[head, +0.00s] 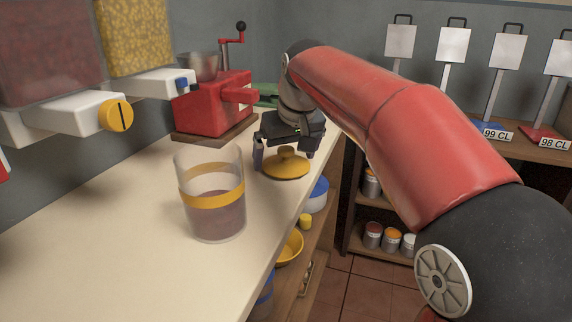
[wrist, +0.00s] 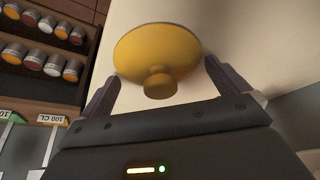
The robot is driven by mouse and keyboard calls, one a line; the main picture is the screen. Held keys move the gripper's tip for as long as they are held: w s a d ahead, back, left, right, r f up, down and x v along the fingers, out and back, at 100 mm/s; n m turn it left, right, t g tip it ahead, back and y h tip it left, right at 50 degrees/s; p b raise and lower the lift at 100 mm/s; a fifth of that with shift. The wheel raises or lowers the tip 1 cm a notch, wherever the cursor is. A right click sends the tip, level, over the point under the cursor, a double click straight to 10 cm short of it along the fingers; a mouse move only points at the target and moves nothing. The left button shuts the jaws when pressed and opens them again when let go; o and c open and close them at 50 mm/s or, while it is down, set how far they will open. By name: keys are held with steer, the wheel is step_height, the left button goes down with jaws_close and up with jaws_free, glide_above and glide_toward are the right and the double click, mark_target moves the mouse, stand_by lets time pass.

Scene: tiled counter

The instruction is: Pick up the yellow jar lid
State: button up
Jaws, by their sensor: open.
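The yellow jar lid (head: 285,168) lies on the counter near its right edge, with its round knob facing up. In the wrist view the lid (wrist: 158,50) is at the top middle, its knob pointing toward my gripper. I cannot tell whether a finger touches the lid.
A clear jar (head: 212,195) with a yellow band stands on the counter in front left of the lid. A red grinder (head: 215,103) on a wooden board stands behind. White dispensers (head: 75,115) hang at the left. Shelves with cans (head: 390,238) lie beyond the counter's right edge.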

steer(key=c, duration=0.7)
steer(key=shift+o, duration=0.2)
